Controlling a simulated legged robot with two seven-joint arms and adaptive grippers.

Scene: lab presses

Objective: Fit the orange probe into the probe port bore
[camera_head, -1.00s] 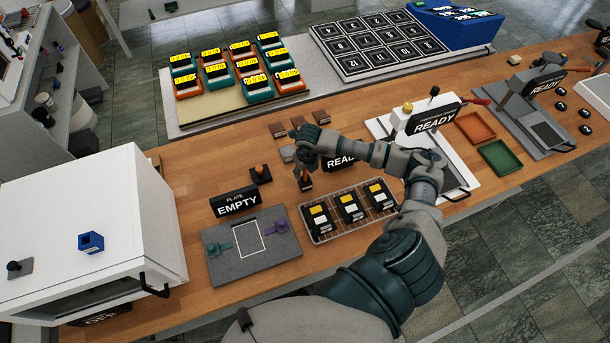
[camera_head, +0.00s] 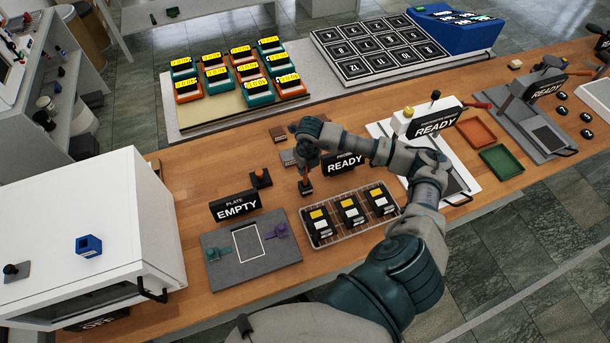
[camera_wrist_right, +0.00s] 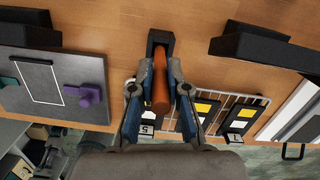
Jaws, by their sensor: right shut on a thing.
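The orange probe (camera_wrist_right: 160,84) is between the fingers of my right gripper (camera_wrist_right: 158,75), which is shut on it. In the head view my right gripper (camera_head: 306,168) is above a small black holder (camera_head: 306,188) on the wooden bench, largely hiding the probe. In the wrist view the probe's far end meets or overlaps the black holder (camera_wrist_right: 160,38); I cannot tell whether it still sits in it. A blue block (camera_head: 89,244) with a dark opening is on top of the white oven (camera_head: 70,205), far left; it may be the probe port. My left gripper is out of view.
A grey plate fixture (camera_head: 220,270) with an EMPTY sign (camera_head: 236,205) lies left of the gripper. A wire rack (camera_head: 376,226) with black cartridges is just right. A black stand with an orange top (camera_head: 260,178) and a READY sign (camera_head: 345,163) are close by.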

